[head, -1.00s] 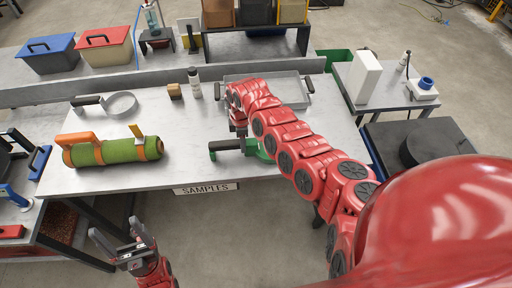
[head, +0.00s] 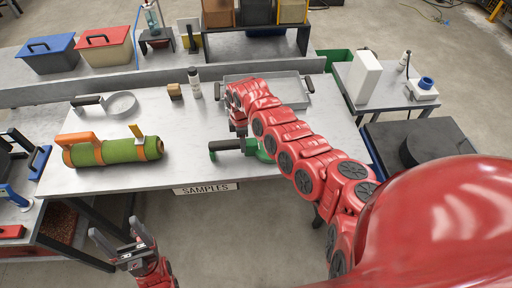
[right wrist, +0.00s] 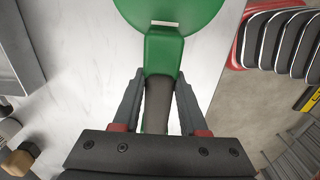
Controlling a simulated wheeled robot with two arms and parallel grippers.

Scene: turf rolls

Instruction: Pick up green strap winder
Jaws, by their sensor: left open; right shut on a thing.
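The green strap winder (head: 228,145) lies on the grey table near its front edge, partly hidden by my right arm. In the right wrist view its round green body (right wrist: 172,12) is at the top, with a green neck and a dark handle (right wrist: 156,100) running down between my fingers. My right gripper (right wrist: 157,85) is shut on the dark handle, one finger on each side. In the head view my right gripper (head: 240,130) is over the winder and mostly hidden by the arm. My left gripper (head: 127,243) is open and empty, low in front of the table.
A green turf roll (head: 112,151) with orange ends lies at the table's left. A small brown block (head: 174,91), a white bottle (head: 194,83) and a grey tray (head: 292,88) stand further back. The table's middle is clear.

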